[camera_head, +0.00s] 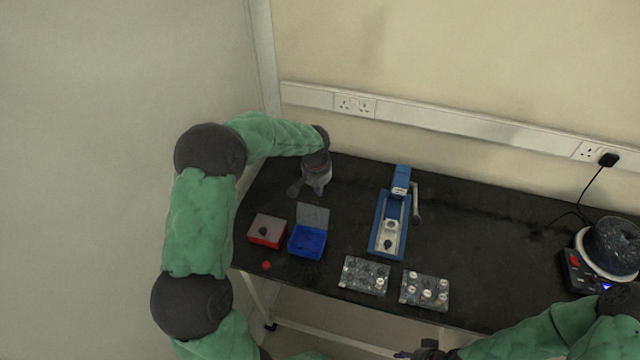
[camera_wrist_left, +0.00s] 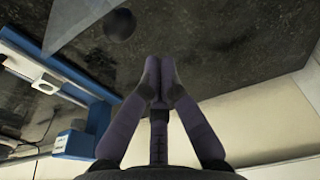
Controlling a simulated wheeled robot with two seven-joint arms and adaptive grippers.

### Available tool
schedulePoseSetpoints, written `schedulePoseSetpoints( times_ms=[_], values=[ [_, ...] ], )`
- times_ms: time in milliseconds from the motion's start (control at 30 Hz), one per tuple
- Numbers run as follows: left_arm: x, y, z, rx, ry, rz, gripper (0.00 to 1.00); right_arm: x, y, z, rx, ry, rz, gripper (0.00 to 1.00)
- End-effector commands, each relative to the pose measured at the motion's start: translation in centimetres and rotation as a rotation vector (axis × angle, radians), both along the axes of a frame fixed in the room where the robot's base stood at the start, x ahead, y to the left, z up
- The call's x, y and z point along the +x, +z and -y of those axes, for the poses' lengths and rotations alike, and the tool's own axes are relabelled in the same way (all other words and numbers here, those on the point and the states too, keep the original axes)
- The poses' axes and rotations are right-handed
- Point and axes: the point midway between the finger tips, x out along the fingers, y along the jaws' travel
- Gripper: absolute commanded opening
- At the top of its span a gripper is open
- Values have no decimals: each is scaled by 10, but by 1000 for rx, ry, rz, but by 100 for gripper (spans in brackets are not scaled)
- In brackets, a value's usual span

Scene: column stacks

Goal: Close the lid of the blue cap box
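The blue cap box (camera_head: 307,243) stands on the black table, left of the blue press. Its clear greyish lid (camera_head: 312,216) is open and stands up at the box's far edge. My left gripper (camera_head: 316,188) is above the table behind the lid, apart from it, pointing down. In the left wrist view its fingertips (camera_wrist_left: 158,78) meet with nothing seen between them. A clear panel at that view's top left may be the lid; I cannot tell. My right gripper (camera_head: 425,352) is at the bottom edge of the head view, mostly cut off.
A red box (camera_head: 267,231) with a greyish top stands just left of the blue box. A red cap (camera_head: 266,265) lies in front. A blue press (camera_head: 392,215) and two vial racks (camera_head: 364,276) (camera_head: 425,290) stand to the right. A round device (camera_head: 608,250) is far right.

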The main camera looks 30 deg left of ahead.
Motion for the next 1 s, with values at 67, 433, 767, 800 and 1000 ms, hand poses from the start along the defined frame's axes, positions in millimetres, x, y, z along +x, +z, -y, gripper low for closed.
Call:
schedulePoseSetpoints(
  times_ms=[67, 433, 767, 800, 1000],
  values=[
    [-8, 1, 2, 0, -1, -1, 0, 0, -2, 0, 0, 0, 0, 47],
    [-23, 4, 6, 0, 1, -1, 0, 0, -4, 0, 0, 0, 0, 47],
    [-24, 4, 5, 0, 0, 1, 0, 0, -5, 0, 0, 0, 0, 47],
    [-24, 4, 4, 1, 0, 5, 0, 0, -5, 0, 0, 0, 0, 47],
    [-26, 6, -4, 11, 0, 44, 0, 0, -8, 0, 0, 0, 0, 47]
  ],
)
